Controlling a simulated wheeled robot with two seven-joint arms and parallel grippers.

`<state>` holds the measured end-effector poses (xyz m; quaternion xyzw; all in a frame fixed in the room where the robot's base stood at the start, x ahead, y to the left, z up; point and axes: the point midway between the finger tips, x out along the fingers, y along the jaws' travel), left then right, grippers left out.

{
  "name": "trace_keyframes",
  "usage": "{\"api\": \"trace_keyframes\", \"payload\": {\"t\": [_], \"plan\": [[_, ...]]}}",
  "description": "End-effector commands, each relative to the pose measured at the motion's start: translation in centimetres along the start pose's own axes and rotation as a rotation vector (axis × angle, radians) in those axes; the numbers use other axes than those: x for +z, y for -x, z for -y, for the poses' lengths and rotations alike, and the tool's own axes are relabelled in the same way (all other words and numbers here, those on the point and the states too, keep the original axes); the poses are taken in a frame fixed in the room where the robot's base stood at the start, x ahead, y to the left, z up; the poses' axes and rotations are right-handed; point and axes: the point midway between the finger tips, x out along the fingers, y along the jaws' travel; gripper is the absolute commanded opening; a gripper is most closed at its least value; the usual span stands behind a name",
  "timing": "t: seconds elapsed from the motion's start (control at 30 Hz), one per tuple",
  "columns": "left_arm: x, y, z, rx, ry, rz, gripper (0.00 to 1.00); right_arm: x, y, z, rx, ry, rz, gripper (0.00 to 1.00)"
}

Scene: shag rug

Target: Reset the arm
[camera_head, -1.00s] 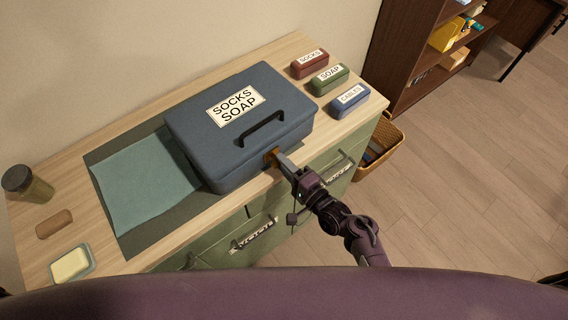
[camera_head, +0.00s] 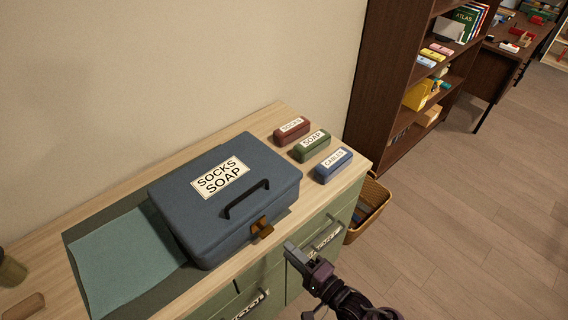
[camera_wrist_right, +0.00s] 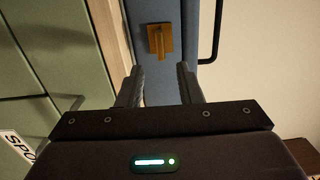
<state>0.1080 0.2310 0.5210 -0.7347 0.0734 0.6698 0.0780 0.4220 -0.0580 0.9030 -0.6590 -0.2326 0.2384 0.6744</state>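My right gripper (camera_head: 290,250) is in front of the dresser, a short way below and right of the blue case. In the right wrist view its two fingers (camera_wrist_right: 160,85) stand apart with nothing between them. The blue case (camera_head: 185,220) is closed on the dresser top, labelled SOCKS SOAP, with a black handle (camera_head: 246,199). Its brown latch (camera_head: 262,228) shows on the front, and the latch also shows ahead of the fingers in the right wrist view (camera_wrist_right: 160,40), apart from them. My left gripper is in neither view.
Red SOCKS (camera_head: 291,130), green SOAP (camera_head: 311,146) and blue CABLES (camera_head: 333,165) boxes stand on the dresser's right end. A teal cloth (camera_head: 120,262) lies left of the case. A wicker basket (camera_head: 370,208) and a dark bookshelf (camera_head: 395,75) stand right. Floor at right is clear.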

Motion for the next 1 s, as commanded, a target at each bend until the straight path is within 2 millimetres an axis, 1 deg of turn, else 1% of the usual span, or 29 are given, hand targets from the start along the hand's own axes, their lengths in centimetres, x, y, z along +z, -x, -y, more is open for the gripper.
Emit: {"api": "trace_keyframes", "payload": {"t": [0.1, 0.17, 0.27, 0.37, 0.4, 0.47, 0.5, 0.57, 0.6, 0.67, 0.7, 0.77, 0.8, 0.87, 0.9, 1.0], "plan": [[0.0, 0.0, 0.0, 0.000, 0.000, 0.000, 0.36, 0.0, 0.0, 0.0, 0.001, 0.000, 0.000, 0.33], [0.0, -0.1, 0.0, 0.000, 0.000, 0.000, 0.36, 0.0, 0.1, -0.5, 0.011, 0.006, -0.003, 0.33], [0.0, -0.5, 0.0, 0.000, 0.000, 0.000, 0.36, -0.1, 0.5, -3.4, 0.074, 0.051, -0.015, 0.33], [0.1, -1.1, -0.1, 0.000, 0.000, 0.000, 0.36, 0.0, 1.7, -9.0, 0.208, 0.147, -0.026, 0.33], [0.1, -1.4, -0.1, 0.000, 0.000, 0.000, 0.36, 0.1, 2.5, -11.7, 0.277, 0.198, -0.025, 0.33], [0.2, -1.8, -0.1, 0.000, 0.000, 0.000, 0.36, 0.3, 4.2, -16.1, 0.392, 0.281, -0.012, 0.33], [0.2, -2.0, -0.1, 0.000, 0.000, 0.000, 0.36, 0.6, 5.5, -18.9, 0.471, 0.336, 0.005, 0.33], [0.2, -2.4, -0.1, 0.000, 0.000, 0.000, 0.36, 1.0, 7.8, -23.0, 0.585, 0.419, 0.042, 0.33], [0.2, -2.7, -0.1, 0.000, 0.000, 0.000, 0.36, 1.2, 9.5, -25.5, 0.662, 0.473, 0.073, 0.33], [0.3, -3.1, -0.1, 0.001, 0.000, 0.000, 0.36, 1.8, 12.3, -29.2, 0.775, 0.551, 0.132, 0.33], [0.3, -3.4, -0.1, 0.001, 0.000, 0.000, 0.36, 2.1, 14.4, -31.4, 0.848, 0.602, 0.178, 0.33], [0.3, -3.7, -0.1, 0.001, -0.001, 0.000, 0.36, 2.7, 17.8, -34.5, 0.957, 0.676, 0.258, 0.33], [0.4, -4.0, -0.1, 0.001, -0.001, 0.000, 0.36, 3.2, 20.1, -36.4, 1.025, 0.721, 0.319, 0.33], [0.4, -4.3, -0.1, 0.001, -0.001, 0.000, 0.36, 3.7, 23.5, -38.7, 1.117, 0.782, 0.409, 0.33], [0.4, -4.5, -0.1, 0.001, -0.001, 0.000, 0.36, 4.0, 25.6, -39.9, 1.171, 0.817, 0.471, 0.33], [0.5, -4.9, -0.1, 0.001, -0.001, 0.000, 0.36, 4.7, 30.3, -42.1, 1.274, 0.883, 0.611, 0.33]]}}
